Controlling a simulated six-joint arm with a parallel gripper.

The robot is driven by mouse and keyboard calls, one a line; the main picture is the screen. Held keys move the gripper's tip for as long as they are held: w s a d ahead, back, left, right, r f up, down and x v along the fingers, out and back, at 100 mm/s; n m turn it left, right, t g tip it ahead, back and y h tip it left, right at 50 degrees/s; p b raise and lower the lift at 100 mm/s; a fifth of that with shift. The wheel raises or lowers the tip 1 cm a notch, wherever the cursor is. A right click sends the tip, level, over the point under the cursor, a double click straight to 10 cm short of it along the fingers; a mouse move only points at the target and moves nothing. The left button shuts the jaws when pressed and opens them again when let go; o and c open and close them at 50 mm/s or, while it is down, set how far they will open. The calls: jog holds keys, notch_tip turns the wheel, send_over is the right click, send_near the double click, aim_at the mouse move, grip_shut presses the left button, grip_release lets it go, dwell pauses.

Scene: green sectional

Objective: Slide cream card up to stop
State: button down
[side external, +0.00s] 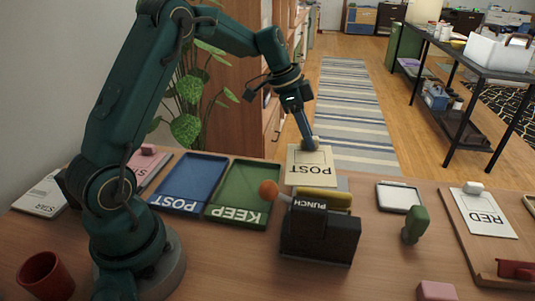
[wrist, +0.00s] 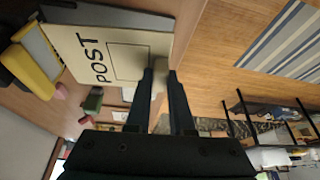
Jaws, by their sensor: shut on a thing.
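The cream card (side external: 303,178), printed POST with an outlined box, is behind the punch (side external: 318,238) in the side view. The punch has a dark body, a yellow top and an orange knob. My gripper (side external: 311,142) is shut on the small cream block at the card's far end. In the wrist view the card (wrist: 73,38) reaches left from my fingers (wrist: 160,78), its far edge close to the punch's yellow part (wrist: 30,66). A grey plate (side external: 342,184) shows between card and punch. I cannot tell whether the card touches the plate or any stop.
A blue POST tray (side external: 190,182) and a green KEEP tray (side external: 243,193) lie left of the card. An ink pad (side external: 399,197), a green stamp (side external: 415,225) and a RED card (side external: 482,214) lie right. A red cup (side external: 45,277) stands front left.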

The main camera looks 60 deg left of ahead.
aim_at(327, 159)
jog(key=shift+m, duration=0.6)
jog(key=d, duration=0.2)
jog(key=d+f, duration=0.1)
jog(key=d, duration=0.2)
jog(key=shift+d+f, duration=0.1)
jog(key=shift+d, duration=0.15)
jog(key=shift+f, duration=3.25)
jog(key=shift+s+d, duration=1)
jog(key=shift+s, duration=0.1)
jog(key=shift+d, duration=0.1)
jog(key=shift+s+d, duration=0.6)
jog(key=shift+s, duration=0.1)
